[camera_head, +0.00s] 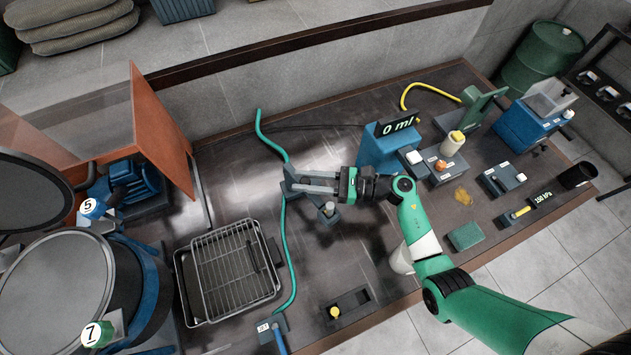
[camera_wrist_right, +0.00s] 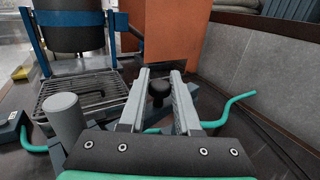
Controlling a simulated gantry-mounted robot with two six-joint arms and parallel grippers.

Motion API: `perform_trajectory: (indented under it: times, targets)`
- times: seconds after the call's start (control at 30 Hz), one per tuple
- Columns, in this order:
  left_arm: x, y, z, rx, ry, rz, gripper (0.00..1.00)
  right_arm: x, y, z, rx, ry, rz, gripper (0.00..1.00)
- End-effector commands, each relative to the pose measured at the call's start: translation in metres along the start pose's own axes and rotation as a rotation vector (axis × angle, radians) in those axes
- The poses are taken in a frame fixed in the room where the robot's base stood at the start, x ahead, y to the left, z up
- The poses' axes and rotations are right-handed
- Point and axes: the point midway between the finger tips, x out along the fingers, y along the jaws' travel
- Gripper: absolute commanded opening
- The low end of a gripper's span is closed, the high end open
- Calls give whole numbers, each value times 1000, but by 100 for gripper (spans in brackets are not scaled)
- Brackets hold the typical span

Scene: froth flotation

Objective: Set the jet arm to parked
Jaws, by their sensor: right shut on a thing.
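The jet arm is a grey metal piece with an upright round post (camera_head: 329,209) at the middle of the bench, beside the green hose. In the right wrist view a grey cylinder (camera_wrist_right: 65,120) stands left of the fingers. My right gripper (camera_head: 305,183) reaches in from the right over this piece, its fingers pointing left. In the right wrist view the fingers of my right gripper (camera_wrist_right: 160,80) stand on either side of a dark round knob (camera_wrist_right: 160,93) and are shut on it. The gripper hides part of the jet arm. My left gripper is not in view.
A wire rack in a tray (camera_head: 237,270) lies to the left, near an orange panel (camera_head: 160,135). A green hose (camera_head: 288,255) runs along the bench beside the gripper. A blue unit with a "0 ml" display (camera_head: 397,125) stands behind my right arm. Dark bench between is clear.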

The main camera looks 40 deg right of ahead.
Motion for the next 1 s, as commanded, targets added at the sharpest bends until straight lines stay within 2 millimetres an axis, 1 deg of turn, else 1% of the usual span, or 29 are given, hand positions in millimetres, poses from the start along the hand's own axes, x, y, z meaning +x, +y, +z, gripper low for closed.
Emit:
perform_trajectory:
  times: [0.2, 0.23, 0.3, 0.4, 0.67, 0.77, 0.87, 0.93, 1.0]
  targets:
    - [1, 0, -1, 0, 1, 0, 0, -1, -1, 0, 1, 4, -5, 0]
    - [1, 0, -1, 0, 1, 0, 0, -1, -1, 0, 1, 4, -5, 33]
    - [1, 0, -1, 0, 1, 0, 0, -1, -1, 0, 0, 4, -5, 46]
    - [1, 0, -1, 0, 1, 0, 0, -1, -1, 0, 0, 3, -4, 61]
    - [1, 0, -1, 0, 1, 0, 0, -1, -1, 0, 0, 3, -4, 61]
    - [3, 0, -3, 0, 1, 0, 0, 0, -1, 6, -2, 2, -4, 61]
    - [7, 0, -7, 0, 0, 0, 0, 0, -1, 22, -4, 1, -4, 61]
    - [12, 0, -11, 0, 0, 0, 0, -1, 0, 38, -5, 1, -4, 61]
    - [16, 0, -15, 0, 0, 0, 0, -6, 12, 50, -3, 2, -4, 61]
